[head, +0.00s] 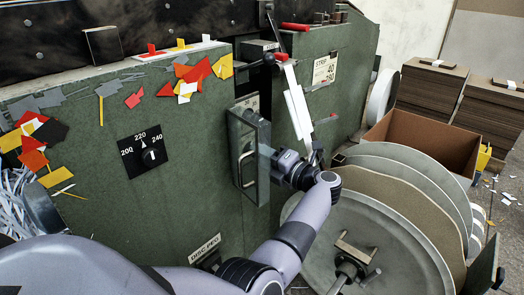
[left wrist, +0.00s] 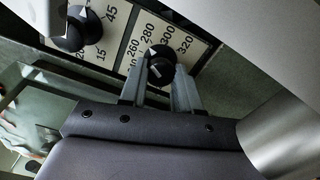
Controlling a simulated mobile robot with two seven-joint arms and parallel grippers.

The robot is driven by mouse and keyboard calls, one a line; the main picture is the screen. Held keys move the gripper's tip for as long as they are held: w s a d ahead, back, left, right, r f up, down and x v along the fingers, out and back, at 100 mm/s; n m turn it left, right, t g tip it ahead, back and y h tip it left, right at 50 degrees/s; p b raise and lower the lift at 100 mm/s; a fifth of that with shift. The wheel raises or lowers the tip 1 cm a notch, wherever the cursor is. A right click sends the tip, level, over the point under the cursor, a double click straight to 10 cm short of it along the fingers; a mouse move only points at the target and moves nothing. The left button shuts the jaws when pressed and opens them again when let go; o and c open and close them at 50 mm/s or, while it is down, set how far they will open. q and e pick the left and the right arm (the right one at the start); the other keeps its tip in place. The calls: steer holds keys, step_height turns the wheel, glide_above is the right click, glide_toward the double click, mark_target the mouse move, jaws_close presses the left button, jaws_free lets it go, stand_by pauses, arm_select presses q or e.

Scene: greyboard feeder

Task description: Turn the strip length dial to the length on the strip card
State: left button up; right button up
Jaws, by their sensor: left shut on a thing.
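My left gripper (head: 266,156) reaches into the green machine front behind an open-standing framed door (head: 236,165); its fingertips are hard to make out there. In the left wrist view, my left gripper (left wrist: 161,82) is shut on a black dial knob (left wrist: 160,62), one finger on each side. The scale plate (left wrist: 196,46) behind it reads 260, 280, 300 and 320. The knob's white mark seems to face about 280; the exact reading is unclear. The strip card (head: 325,69) is headed STRIP, with smaller print I cannot read surely. My right gripper is not in view.
A second black knob (left wrist: 84,27) sits beside the held one, with a scale including 15 and 45. Another dial (head: 150,152), marked 200, 220, 240, is on the left panel. Large discs (head: 405,185) and a brown carton (head: 425,140) stand at the right.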

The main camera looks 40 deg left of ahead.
arm_select(q)
steer(key=shift+m+p, duration=0.45)
steer(key=shift+m, duration=0.55)
steer(key=o, duration=1.1)
steer(key=shift+c, duration=0.2)
steer(key=shift+d, duration=0.15)
